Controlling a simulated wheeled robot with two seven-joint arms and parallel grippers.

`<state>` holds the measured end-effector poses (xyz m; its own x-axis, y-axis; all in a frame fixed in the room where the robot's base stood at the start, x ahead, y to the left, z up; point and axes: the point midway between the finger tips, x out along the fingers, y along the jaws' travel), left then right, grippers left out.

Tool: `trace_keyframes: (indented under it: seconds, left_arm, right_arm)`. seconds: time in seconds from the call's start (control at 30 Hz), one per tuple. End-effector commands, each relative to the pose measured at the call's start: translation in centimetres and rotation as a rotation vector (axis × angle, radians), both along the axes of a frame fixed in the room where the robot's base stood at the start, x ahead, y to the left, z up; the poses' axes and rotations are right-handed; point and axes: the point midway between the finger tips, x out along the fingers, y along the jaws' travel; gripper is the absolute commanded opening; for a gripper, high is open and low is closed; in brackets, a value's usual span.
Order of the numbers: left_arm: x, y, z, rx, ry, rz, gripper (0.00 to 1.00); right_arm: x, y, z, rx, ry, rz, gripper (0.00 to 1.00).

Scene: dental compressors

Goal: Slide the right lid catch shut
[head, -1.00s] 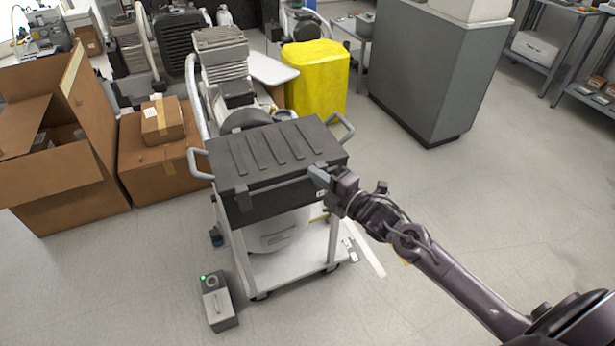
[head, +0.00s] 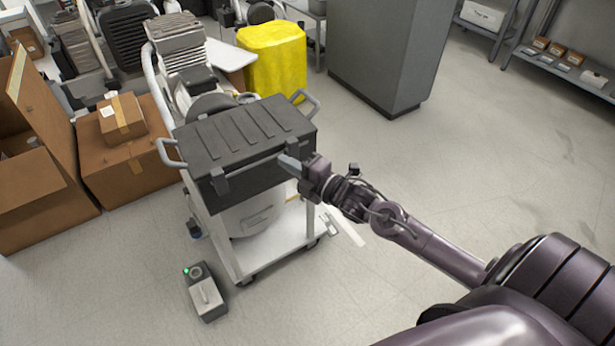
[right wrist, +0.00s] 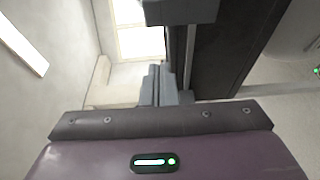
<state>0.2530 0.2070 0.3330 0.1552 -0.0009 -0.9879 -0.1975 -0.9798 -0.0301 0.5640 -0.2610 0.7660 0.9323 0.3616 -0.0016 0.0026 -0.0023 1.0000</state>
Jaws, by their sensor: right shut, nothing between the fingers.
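A dark grey case with a ribbed lid (head: 245,135) sits on top of a white wheeled cart. The left lid catch (head: 222,184) shows on its front face. My left gripper is out of view.
Grey handles (head: 172,153) stick out from the case's sides. A small grey box with a green light (head: 205,292) lies on the floor before the cart (head: 265,250). Floor to the right is free.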

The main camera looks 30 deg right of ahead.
Motion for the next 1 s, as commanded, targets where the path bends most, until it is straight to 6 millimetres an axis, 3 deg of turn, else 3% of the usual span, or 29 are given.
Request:
trace_keyframes:
  seconds: [0.17, 0.4, 1.0]
  left_arm:
    - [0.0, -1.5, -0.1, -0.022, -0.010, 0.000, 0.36]
    - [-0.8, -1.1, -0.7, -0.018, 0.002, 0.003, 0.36]
    - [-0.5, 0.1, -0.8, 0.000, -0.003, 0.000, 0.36]
  right_arm:
    - [-2.8, -0.9, -0.1, 0.000, 0.003, 0.004, 0.00]
    - [-5.4, -1.9, 0.0, 0.000, 0.002, 0.003, 0.00]
    - [-6.0, -2.1, 0.1, 0.001, -0.001, 0.003, 0.00]
